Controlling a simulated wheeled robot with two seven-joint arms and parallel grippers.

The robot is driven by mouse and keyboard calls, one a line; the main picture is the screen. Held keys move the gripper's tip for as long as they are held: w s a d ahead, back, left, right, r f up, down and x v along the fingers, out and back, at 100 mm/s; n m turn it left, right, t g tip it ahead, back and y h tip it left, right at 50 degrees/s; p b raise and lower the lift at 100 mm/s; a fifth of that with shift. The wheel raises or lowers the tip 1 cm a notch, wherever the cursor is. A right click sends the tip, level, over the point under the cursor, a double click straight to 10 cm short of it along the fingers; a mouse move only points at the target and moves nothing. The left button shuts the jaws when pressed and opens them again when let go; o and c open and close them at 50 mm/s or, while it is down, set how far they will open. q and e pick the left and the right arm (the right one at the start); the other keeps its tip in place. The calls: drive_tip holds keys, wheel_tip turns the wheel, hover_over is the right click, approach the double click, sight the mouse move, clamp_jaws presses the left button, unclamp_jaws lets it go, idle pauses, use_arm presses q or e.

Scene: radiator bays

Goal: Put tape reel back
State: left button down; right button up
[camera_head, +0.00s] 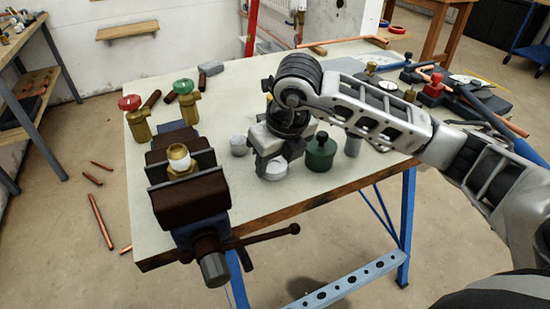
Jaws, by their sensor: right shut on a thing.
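My right gripper (275,156) reaches in from the right over the front middle of the workbench, pointing down. It is shut on a pale round thing, which looks like the tape reel (274,172); the jaws hide its upper part. I cannot tell whether the reel touches the bench top. A smaller grey-white round piece (239,146) stands just left of the gripper. My left gripper is not in view.
A dark vise (190,205) at the bench's front left holds a brass fitting with a white top (179,155). A green pot (320,155) stands close right of the gripper. Red-topped (136,118) and green-topped valves (186,100) stand behind the vise. The bench top (225,115) is clear behind the grey-white piece.

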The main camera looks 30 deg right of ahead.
drive_tip(key=shift+f+b, duration=0.25)
drive_tip(key=shift+b, duration=0.05)
drive_tip(key=o, duration=0.8)
drive_tip(key=shift+r, duration=0.1)
drive_tip(key=shift+r, duration=0.1)
drive_tip(key=shift+r+p, duration=0.3)
drive_tip(key=shift+p, duration=0.1)
drive_tip(key=v, duration=1.1)
drive_tip(key=shift+s+r, duration=0.15)
drive_tip(key=shift+r, duration=0.1)
